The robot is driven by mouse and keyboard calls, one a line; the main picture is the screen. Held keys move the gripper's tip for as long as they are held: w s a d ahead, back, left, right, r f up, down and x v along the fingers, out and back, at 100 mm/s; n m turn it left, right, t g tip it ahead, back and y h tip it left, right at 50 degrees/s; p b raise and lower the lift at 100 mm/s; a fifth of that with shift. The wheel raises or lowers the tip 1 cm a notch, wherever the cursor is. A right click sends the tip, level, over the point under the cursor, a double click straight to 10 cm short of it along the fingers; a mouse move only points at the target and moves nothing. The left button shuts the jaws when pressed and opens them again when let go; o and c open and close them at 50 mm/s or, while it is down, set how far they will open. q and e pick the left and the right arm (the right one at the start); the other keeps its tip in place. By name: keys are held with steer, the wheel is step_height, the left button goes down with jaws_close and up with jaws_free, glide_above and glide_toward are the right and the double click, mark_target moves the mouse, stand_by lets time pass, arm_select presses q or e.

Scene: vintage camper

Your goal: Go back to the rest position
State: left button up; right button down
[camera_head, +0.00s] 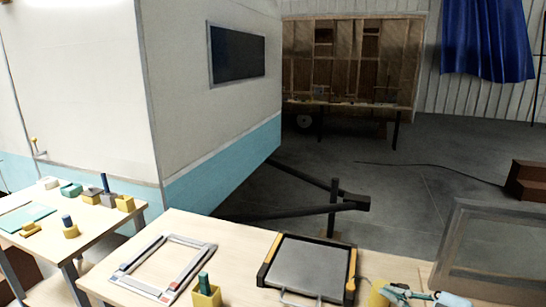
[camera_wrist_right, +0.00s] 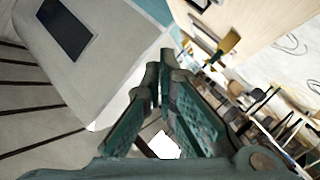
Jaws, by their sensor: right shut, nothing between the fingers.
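My right gripper (camera_wrist_right: 158,72) shows in the right wrist view, with its two dark teal fingers together at the tips. It is shut and holds nothing. It hangs clear in the air, and no object touches its fingertips. In the head view, a pale blue and yellow shape (camera_head: 425,296) is cut off by the bottom edge at the lower right. I cannot tell whether it is a tool or part of my gripper. My left gripper is not in view.
A wooden bench (camera_head: 225,229) carries a grey frame (camera_head: 203,262), a black-edged plate (camera_head: 308,267) and a yellow holder (camera_head: 206,297). A second table (camera_head: 101,226) with small blocks stands left. The white-and-blue camper (camera_head: 213,110) is behind them. Open floor (camera_head: 440,160) lies to the right.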

step_height(320, 180, up, 7)
steer(key=s+d+m+t+h, duration=0.1)
steer(key=s+m+t+h, duration=0.25)
steer(key=m+t, duration=0.45)
steer(key=s+d+f+m+g+h, duration=0.3)
steer(key=s+d+f+m+h, duration=0.1)
steer(key=d+f+m+h, duration=0.6)
steer(key=s+a+f+n+g+y, duration=0.2)
steer(key=s+a+f+g, duration=0.45)
steer(key=s+f, duration=0.4)
steer(key=s+a+f+n+g+y, duration=0.1)
steer(key=s+a+f+g+y, duration=0.1)
steer(key=s+a+f+g, duration=0.65)
steer(key=s+d+f, duration=0.2)
steer(key=d+f, duration=0.1)
steer(key=f, duration=0.8)
steer(key=s+d+f, duration=0.2)
steer(key=s+f, duration=0.1)
steer(key=f, duration=0.8)
steer(key=s+f+g, duration=0.1)
steer(key=s+f, duration=0.9)
steer(key=s, duration=0.2)
steer(key=shift+s+d+f, duration=0.15)
steer(key=shift+s, duration=0.1)
